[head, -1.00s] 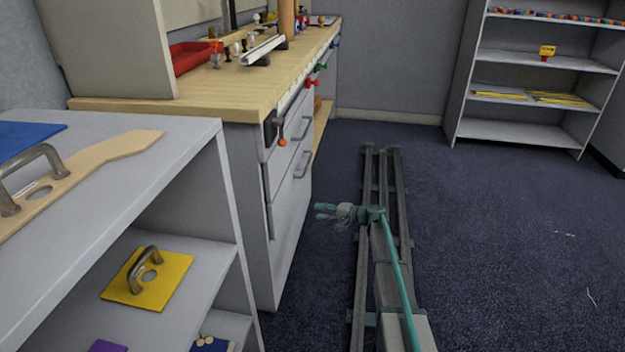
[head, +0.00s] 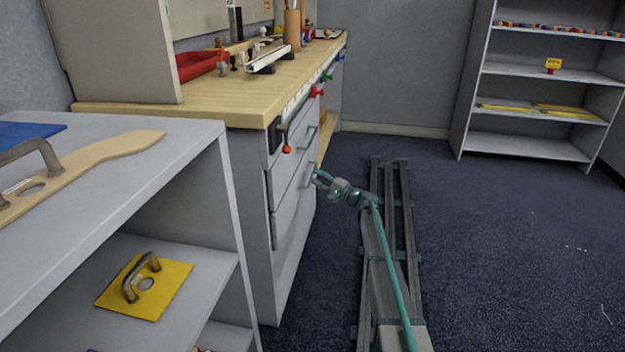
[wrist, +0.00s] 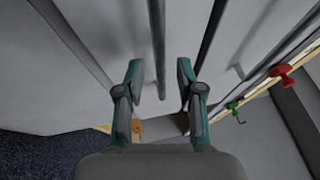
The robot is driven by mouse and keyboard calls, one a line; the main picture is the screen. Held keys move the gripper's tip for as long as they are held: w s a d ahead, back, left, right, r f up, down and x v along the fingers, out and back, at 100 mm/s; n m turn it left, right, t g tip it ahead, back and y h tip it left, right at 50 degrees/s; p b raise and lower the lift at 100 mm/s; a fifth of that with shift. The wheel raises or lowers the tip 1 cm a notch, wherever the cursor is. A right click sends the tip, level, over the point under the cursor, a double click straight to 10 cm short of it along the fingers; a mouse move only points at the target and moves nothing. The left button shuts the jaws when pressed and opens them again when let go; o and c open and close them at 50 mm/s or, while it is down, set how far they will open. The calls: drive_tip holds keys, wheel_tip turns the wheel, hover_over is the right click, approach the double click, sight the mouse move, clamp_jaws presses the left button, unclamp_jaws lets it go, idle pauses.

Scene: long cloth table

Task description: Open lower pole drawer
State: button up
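The white cabinet has a lower drawer (head: 289,200) with a grey bar handle (head: 307,174), and an upper drawer with a similar handle (head: 310,140). My gripper (head: 316,178) is beside the lower handle in the head view, fingers pointing left toward the cabinet. In the wrist view my gripper (wrist: 159,78) is open, with its two teal fingers apart. I cannot tell whether a finger touches either bar. The lower drawer looks shut.
Red (wrist: 282,71) and green (wrist: 235,107) knobs stick out along the worktop edge. A grey shelf unit (head: 170,150) stands at the near left.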

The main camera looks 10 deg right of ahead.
drive_tip(key=shift+b+x, duration=0.3)
drive_tip(key=shift+x, duration=1.1)
clamp_jaws()
